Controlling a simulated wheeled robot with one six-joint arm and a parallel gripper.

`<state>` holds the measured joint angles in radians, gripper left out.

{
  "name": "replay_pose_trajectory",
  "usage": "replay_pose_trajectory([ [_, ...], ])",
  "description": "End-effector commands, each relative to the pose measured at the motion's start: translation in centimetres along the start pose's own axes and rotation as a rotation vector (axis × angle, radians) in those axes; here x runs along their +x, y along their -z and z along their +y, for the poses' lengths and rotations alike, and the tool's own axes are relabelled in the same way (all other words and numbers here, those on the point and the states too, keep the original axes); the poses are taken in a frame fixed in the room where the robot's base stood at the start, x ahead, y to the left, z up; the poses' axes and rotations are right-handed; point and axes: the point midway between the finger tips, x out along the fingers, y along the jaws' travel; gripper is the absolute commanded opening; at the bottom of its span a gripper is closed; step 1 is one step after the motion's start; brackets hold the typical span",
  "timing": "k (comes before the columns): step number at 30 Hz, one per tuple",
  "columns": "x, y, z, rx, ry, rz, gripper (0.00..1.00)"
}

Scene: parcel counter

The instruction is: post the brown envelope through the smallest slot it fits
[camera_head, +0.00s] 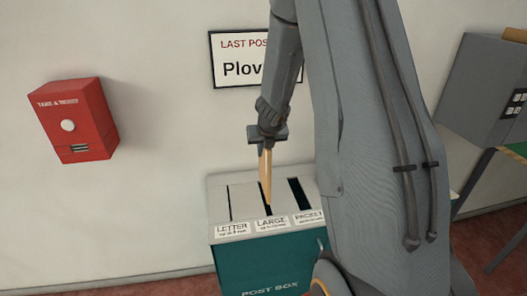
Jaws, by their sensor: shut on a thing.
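My gripper (266,147) is shut on the brown envelope (265,180), which hangs nearly upright below it and shows almost edge-on. The envelope's lower end is at the middle slot, marked LARGE, in the top of the teal post box (265,268). I cannot tell how far its tip is inside. The LETTER slot (229,203) is a thin line on the left. The PACKET slot (300,194) is a wider dark opening on the right. The envelope and gripper hide part of the LARGE slot (268,211).
A red ticket dispenser (72,120) is on the wall at left. A framed sign (240,58) hangs behind my arm, partly hidden. A grey machine with buttons (485,85) stands at right. My arm hides much of the right middle.

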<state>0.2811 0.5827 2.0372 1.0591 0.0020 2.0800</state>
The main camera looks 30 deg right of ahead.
Motion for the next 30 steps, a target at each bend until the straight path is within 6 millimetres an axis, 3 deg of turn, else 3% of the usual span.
replay_pose_trajectory([
  [30,3.7,2.1,-0.1,0.002,0.001,0.000,0.00],
])
